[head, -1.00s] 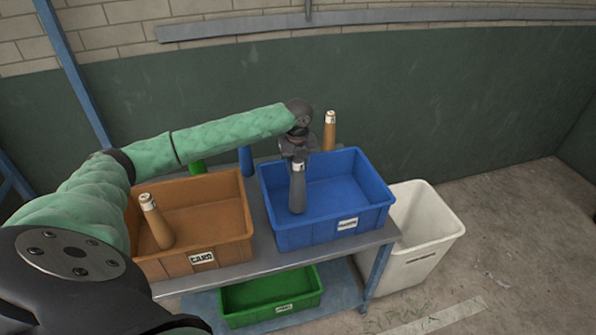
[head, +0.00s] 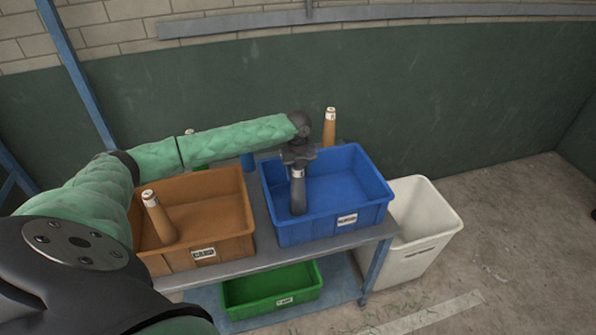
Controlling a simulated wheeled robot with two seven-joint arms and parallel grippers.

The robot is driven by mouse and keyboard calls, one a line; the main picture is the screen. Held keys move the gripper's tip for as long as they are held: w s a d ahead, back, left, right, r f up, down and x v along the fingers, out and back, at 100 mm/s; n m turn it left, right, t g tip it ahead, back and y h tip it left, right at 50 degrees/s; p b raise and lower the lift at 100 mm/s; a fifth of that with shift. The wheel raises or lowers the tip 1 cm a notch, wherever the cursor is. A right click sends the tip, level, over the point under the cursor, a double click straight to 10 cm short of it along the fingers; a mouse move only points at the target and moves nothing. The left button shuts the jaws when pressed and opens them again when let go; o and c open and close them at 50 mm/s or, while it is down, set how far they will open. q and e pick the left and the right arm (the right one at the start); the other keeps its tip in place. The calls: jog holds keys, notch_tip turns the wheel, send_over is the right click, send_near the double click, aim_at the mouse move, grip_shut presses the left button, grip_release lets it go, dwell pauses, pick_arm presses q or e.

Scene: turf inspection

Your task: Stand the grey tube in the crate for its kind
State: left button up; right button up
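The grey tube (head: 298,196) is upright inside the blue crate (head: 331,229), near its left side. My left gripper (head: 298,166) is around the tube's upper end and appears shut on it, pointing down. The tube's lower end is below the crate's rim line; I cannot tell if it touches the floor. The blue crate's label is too small to read. The brown crate (head: 238,248) to its left is labelled CARD and holds a tilted brown tube (head: 159,218). The green crate (head: 272,304) is on the lower shelf, apparently empty. My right gripper is out of view.
Another brown tube (head: 329,127) stands behind the blue crate. A white bin (head: 424,222) stands right of the table (head: 372,238). The floor beyond is clear.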

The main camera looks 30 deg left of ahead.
pick_arm(q)
jog(key=shift+o, duration=1.3)
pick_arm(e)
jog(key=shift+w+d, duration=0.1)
pick_arm(q)
jog(key=shift+r, duration=0.1)
jog(key=shift+r, duration=0.25)
notch_tip(320, 180, up, 10)
jog(key=b, duration=0.4)
jog(key=shift+r+b, duration=0.25)
jog(key=shift+b, duration=0.1)
jog(key=shift+r, duration=0.55)
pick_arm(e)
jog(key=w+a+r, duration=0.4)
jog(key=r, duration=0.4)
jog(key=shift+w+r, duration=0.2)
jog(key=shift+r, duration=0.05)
